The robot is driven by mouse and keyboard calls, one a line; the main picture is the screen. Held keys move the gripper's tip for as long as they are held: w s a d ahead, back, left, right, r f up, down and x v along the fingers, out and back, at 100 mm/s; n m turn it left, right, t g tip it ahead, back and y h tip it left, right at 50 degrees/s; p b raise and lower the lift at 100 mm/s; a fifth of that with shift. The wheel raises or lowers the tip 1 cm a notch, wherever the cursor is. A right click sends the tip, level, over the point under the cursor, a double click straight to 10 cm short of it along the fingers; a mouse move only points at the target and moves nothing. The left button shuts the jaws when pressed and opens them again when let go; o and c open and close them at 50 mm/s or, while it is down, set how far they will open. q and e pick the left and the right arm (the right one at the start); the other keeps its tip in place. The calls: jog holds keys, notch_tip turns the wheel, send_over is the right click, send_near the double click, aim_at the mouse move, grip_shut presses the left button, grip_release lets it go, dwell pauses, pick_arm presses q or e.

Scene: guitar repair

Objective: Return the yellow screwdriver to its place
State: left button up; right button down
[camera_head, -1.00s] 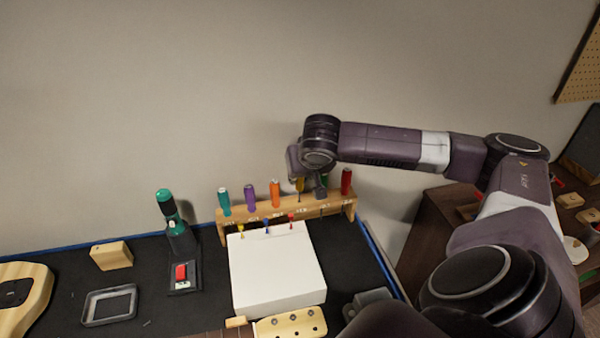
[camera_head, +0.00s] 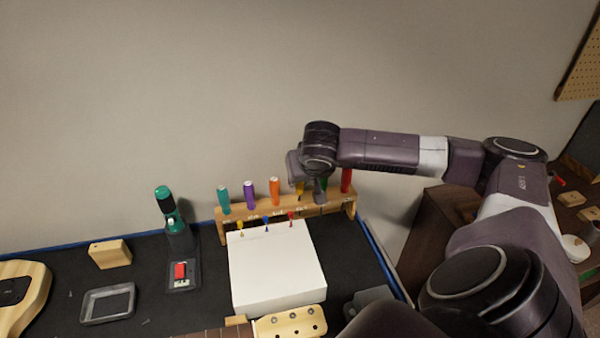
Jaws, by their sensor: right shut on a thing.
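The wooden screwdriver rack (camera_head: 288,213) stands along the back of the bench. Teal (camera_head: 224,200), purple (camera_head: 250,195), orange (camera_head: 275,191) and red (camera_head: 346,181) screwdrivers stand upright in it. The yellow screwdriver (camera_head: 299,188) is upright at the rack, between the orange one and a green one (camera_head: 324,185). My right gripper (camera_head: 311,192) is shut on the yellow screwdriver, right over the rack. The gripper hides part of its handle, and I cannot tell how deep it sits. My left gripper is not in view.
A white box (camera_head: 275,270) with small coloured screwdrivers at its back edge stands in front of the rack. A guitar neck (camera_head: 215,334) is at the front.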

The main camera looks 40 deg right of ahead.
jog(key=shift+f+b, duration=0.35)
jog(key=shift+f, duration=0.7)
jog(key=c, duration=1.8)
grip_release()
jog(key=shift+o, duration=0.2)
jog(key=v, duration=1.2)
jog(key=shift+a, duration=0.1)
